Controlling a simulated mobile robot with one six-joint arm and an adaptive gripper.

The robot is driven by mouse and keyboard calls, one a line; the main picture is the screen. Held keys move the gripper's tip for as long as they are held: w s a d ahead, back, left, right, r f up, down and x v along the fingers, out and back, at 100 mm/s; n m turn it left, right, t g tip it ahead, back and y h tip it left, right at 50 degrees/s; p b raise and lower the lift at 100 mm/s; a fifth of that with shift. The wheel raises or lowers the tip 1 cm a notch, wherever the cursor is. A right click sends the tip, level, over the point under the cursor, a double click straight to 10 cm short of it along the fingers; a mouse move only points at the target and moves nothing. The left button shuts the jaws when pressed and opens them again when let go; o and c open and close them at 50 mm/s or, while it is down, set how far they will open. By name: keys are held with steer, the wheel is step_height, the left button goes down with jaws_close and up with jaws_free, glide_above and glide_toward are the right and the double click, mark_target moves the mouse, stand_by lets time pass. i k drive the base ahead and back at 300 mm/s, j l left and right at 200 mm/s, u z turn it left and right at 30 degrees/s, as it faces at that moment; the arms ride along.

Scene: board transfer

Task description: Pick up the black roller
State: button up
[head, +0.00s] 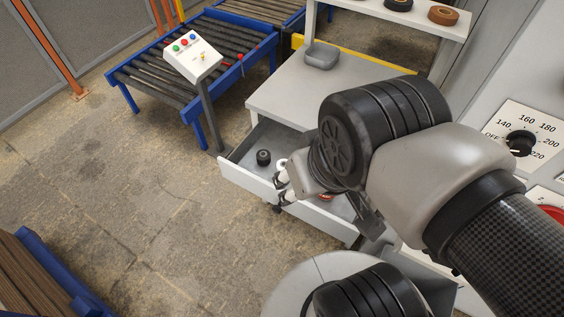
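The black roller (263,157) is a short dark cylinder. It stands in the left part of the open drawer (247,180), under the grey worktop. My gripper (279,192) is at the drawer's front wall, to the right of and nearer than the roller. Its two light fingers with dark tips look spread apart, with nothing seen between them. It does not touch the roller. My wrist and arm hide the right part of the drawer.
A small white object (283,164) lies right of the roller, and a reddish one (327,197) is partly hidden beside my gripper. A grey bowl (321,55) sits on the worktop (283,88). A control box (192,59) stands left; the floor in front is clear.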

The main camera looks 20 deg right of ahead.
mark_target(263, 157)
steer(key=i+j+z, duration=0.3)
steer(key=j, duration=0.3)
steer(key=i+j+z, duration=0.15)
steer(key=j, duration=0.2)
steer(key=i+j+z, duration=0.15)
steer(key=j, duration=0.2)
